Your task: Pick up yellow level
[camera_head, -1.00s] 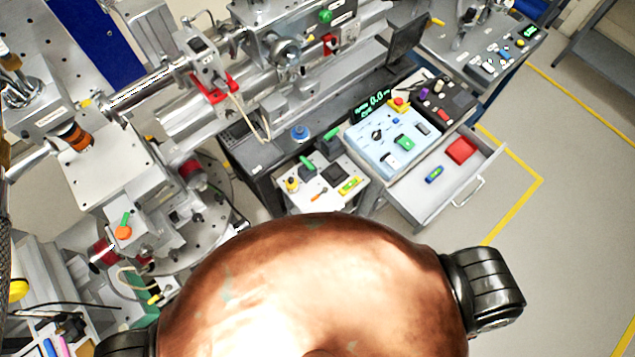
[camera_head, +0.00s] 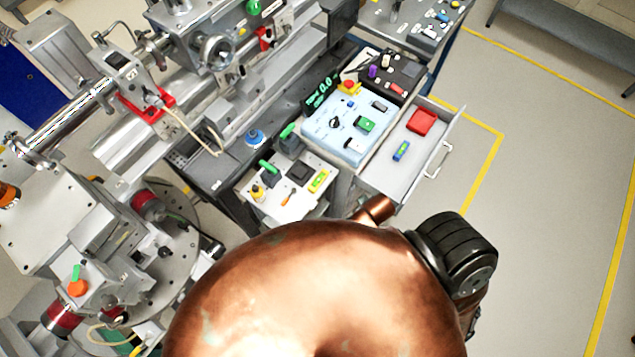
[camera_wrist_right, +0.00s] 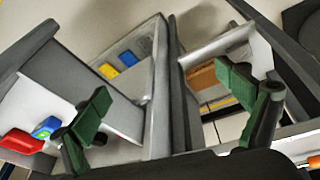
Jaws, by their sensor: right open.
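The yellow level (camera_head: 319,181) is a small yellow bar with a green middle. It lies on a white panel (camera_head: 262,209) beside the dark bench, in the middle of the head view. An orange-handled tool (camera_head: 288,198) lies just left of it. I cannot make out the yellow level for sure in the wrist view. My left gripper is in neither view.
An open drawer (camera_head: 387,180) right of the panel holds a blue level (camera_head: 401,151) and a red box (camera_head: 422,121). Green-handled clamps (camera_head: 269,170) stand near the level. Floor to the right is clear.

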